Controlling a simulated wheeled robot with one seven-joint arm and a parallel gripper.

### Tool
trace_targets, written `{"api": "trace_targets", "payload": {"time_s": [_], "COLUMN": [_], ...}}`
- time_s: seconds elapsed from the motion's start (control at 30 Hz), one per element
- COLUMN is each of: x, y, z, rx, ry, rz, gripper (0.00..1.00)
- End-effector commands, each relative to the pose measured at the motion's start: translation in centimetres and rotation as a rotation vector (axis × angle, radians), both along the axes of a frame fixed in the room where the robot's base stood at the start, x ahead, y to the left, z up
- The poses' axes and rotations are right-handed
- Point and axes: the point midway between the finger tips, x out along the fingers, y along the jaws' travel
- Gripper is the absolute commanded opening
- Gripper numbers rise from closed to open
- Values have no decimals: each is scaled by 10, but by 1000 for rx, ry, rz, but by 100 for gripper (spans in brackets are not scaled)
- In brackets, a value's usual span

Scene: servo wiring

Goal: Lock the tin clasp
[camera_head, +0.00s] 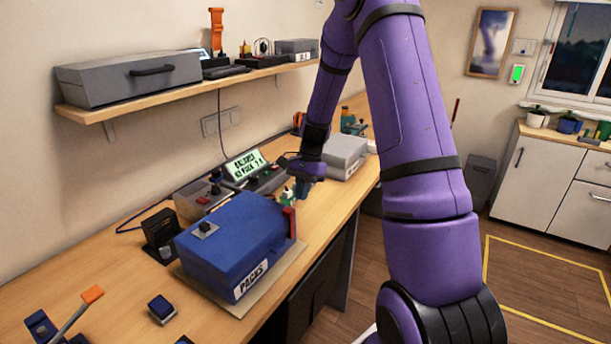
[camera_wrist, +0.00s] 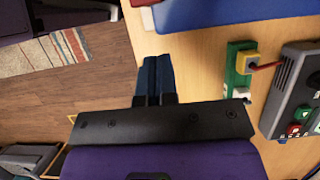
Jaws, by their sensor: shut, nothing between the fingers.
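The blue tin (camera_head: 228,240), labelled PACKS, stands on a tan mat (camera_head: 246,302) on the workbench with its lid down. A red clasp piece (camera_head: 290,222) stands upright at the tin's right end; its exact lock position is too small to tell. My gripper (camera_head: 302,188) is above and behind that end of the tin, pointing down, apart from the clasp. In the wrist view my gripper's dark blue fingers (camera_wrist: 157,62) are together and empty. The tin's blue edge (camera_wrist: 220,12) shows at the top there, with a bit of red (camera_wrist: 143,2) beside it.
A control box with a lit display (camera_head: 246,165) stands behind the tin. A green block with a red lead (camera_wrist: 243,65) lies near my fingers. A grey case (camera_head: 345,152) sits farther back. A black holder (camera_head: 160,235) and a small blue block (camera_head: 161,308) are left of the tin.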

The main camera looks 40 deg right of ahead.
Motion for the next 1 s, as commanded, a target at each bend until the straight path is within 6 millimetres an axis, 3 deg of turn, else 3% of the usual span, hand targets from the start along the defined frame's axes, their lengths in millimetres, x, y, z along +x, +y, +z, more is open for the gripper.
{"api": "trace_targets", "payload": {"time_s": [0.23, 0.77, 1.0], "x": [-11, -14, -24], "y": [30, 39, 64], "z": [2, 2, 2], "rx": [-1, -1, -1], "ry": [-1, -1, -1], "rz": [2, 2, 2], "gripper": [0, 0, 0]}}
